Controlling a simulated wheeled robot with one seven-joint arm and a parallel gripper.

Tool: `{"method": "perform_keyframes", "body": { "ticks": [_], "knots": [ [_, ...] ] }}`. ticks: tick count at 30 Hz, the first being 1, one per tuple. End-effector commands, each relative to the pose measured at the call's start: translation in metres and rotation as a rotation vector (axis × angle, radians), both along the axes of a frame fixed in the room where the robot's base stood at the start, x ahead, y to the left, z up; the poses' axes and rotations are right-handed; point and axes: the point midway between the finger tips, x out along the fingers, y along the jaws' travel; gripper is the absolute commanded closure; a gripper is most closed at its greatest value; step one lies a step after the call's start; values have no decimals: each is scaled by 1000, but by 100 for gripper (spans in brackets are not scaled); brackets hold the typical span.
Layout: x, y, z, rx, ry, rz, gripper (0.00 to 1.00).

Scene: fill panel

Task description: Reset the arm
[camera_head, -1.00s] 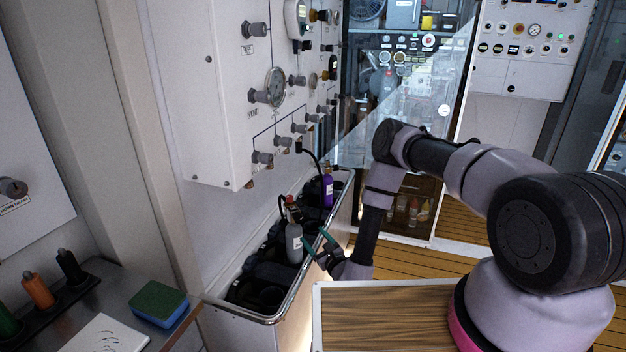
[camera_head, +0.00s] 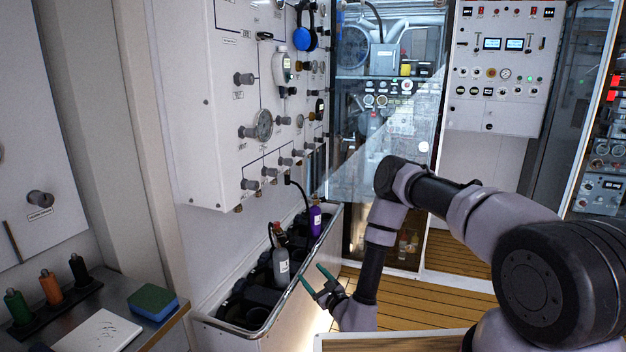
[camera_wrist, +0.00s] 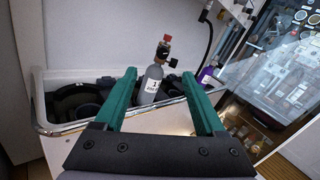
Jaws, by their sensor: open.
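My gripper (camera_head: 323,285) is open and empty. Its green fingers are just right of the bin's front rim in the head view. In the wrist view, the two green fingers (camera_wrist: 162,102) are spread apart, with a grey bottle (camera_wrist: 152,84) seen beyond them. That grey bottle, with a red top and a white label, stands in the bin (camera_head: 213,322) in the head view (camera_head: 281,265). A purple bottle (camera_head: 315,220) with a black hose stands behind it, partly visible in the wrist view (camera_wrist: 207,74).
A white valve panel (camera_head: 220,130) with gauges and knobs hangs above the bin. A glass door (camera_head: 400,150) stands behind my arm. A bench at lower left holds a blue-green sponge (camera_head: 152,301) and coloured markers. Wooden floor (camera_head: 435,295) lies open at right.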

Motion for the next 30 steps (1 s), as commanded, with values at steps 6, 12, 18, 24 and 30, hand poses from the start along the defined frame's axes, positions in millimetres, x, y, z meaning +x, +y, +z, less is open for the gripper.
{"method": "perform_keyframes", "body": {
  "ticks": [6, 12, 18, 24, 30],
  "knots": [
    [12, 13, 40, 32, -50, 88, 28],
    [22, 30, 96, 65, -118, 220, 28],
    [22, 49, 180, 81, -217, 431, 28],
    [-7, 61, 285, 22, -333, 733, 28],
    [-56, 53, 362, -136, -415, 1006, 28]
  ]
}}
